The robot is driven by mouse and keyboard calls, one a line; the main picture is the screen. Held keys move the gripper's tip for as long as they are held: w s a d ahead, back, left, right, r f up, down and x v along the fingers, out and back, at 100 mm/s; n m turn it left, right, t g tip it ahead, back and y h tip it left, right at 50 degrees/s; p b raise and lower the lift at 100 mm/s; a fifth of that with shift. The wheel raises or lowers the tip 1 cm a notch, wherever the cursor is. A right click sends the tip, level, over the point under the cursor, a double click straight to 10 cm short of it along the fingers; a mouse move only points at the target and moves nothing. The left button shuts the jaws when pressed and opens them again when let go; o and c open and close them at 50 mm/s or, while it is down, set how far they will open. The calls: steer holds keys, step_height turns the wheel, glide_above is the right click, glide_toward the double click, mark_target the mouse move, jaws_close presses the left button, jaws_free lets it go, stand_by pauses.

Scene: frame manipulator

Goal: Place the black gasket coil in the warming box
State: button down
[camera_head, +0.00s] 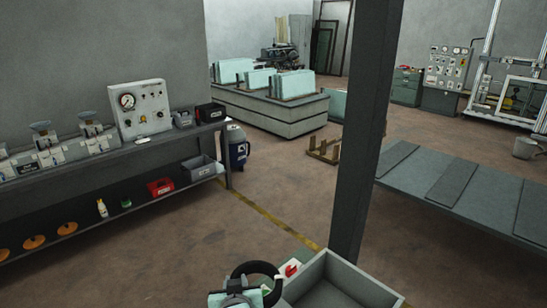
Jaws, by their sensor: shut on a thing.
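The black gasket coil (257,266) shows at the bottom middle of the head view as a thick dark ring. My gripper (239,286) is at the bottom edge, shut on the coil's near left side. The lower part of the gripper is cut off by the frame. A grey open-topped box (378,287), which looks like the warming box, stands just right of the coil. Its visible inside looks empty, and its near part is cut off. In the picture, the coil is beside the box's left wall; I cannot tell whether they touch.
A red and white item (290,269) is between the coil and the box. A grey post (362,130) rises behind the box. A bench with gauges (200,132) is at left, and a low grey table (455,190) at right. Open floor lies between.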

mark_target(279, 284)
steer(key=d+r+p, duration=0.1)
steer(key=d, duration=0.2)
steer(key=d+r+m+h+p, duration=0.1)
steer(key=d+p, duration=0.1)
steer(key=d, duration=0.2)
steer(key=d+r+m+h+p, duration=0.1)
steer(key=d+p, duration=0.1)
steer(key=d, duration=0.2)
steer(key=shift+w+r, duration=0.1)
steer(key=shift+w, duration=0.15)
steer(key=shift+s+a+r+p, duration=0.1)
steer(key=shift+s+p, duration=0.15)
steer(key=shift+p, duration=0.6)
steer(key=s+f+p, duration=0.1)
steer(key=s+p, duration=1.1)
steer(key=s, duration=0.4)
steer(key=shift+f, duration=0.3)
